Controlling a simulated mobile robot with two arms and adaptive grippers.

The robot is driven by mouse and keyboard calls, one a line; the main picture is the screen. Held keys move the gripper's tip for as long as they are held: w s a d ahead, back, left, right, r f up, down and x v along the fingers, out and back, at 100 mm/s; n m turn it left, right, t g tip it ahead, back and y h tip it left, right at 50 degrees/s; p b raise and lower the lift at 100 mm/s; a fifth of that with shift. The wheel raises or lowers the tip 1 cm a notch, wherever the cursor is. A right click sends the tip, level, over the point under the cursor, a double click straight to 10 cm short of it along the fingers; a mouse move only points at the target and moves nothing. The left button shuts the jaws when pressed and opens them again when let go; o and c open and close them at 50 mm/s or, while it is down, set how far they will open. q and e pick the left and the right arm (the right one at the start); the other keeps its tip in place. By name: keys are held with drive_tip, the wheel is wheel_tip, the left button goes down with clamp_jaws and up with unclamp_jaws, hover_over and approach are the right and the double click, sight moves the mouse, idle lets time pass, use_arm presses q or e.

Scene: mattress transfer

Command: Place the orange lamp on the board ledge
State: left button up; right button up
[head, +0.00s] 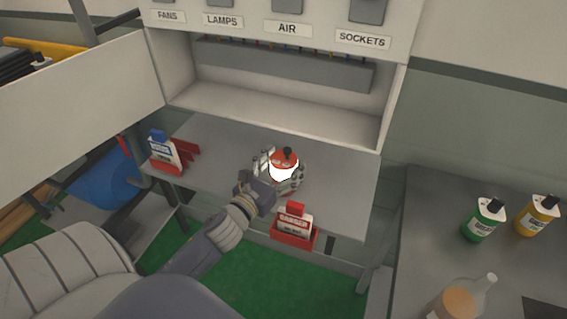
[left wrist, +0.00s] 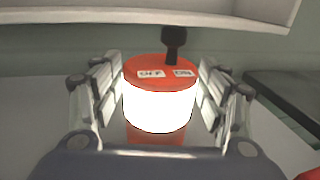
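The orange lamp (head: 284,166) has a red-orange top with a dark knob and a bright white glowing band. It stands upright at the grey ledge (head: 222,143) below the labelled board (head: 280,70). My left gripper (head: 280,174) has its fingers on either side of the lamp. In the left wrist view the lamp (left wrist: 160,100) sits between the two fingers (left wrist: 160,98), with narrow gaps beside it; firm contact does not show. The lamp's underside is hidden, so I cannot tell whether it touches the ledge. My right gripper is not in view.
A red-and-white danger tag box (head: 294,226) is at the ledge's front edge, and a similar box (head: 165,153) is at its left end. At right, a grey table holds a green bottle (head: 484,220), a yellow bottle (head: 537,216) and a clear bottle (head: 460,302).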

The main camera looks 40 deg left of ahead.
use_arm(q)
drive_tip(key=shift+r, duration=0.15)
drive_tip(key=s+b, duration=0.3)
drive_tip(key=s, duration=0.9)
drive_tip(key=shift+d, duration=0.25)
idle(0.4)
